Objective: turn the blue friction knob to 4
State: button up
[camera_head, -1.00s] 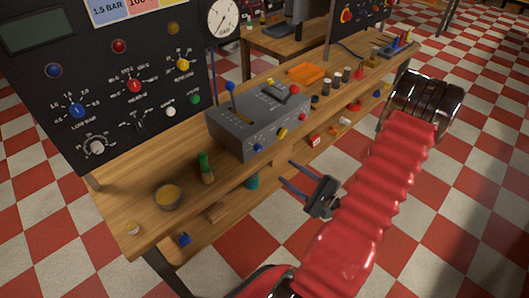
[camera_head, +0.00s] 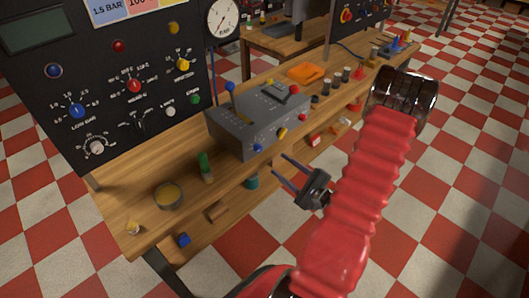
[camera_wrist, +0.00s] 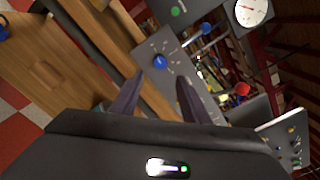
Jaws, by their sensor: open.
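The blue friction knob (camera_head: 258,148) sits on the sloping front face of the grey box (camera_head: 235,137) on the bench. In the wrist view the blue knob (camera_wrist: 159,61) shows with a ring of white dial marks around it; I cannot read the numbers or its setting. My gripper (camera_head: 279,164) is open and empty, in front of the box and a little below and right of the knob. In the wrist view my gripper's fingertips (camera_wrist: 160,76) straddle the view just below the knob, apart from it.
The box also carries a yellow knob (camera_head: 282,132), a red knob (camera_head: 304,117) and a blue-topped lever (camera_head: 231,93). A green-topped bottle (camera_head: 205,167) and a round tin (camera_head: 168,196) stand left of it. A black panel (camera_head: 110,100) rises behind.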

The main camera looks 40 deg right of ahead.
aim_at(261, 150)
jog(key=shift+w+a, duration=0.15)
jog(key=shift+w, duration=4.7)
jog(key=shift+c, duration=0.2)
jog(key=c, duration=1)
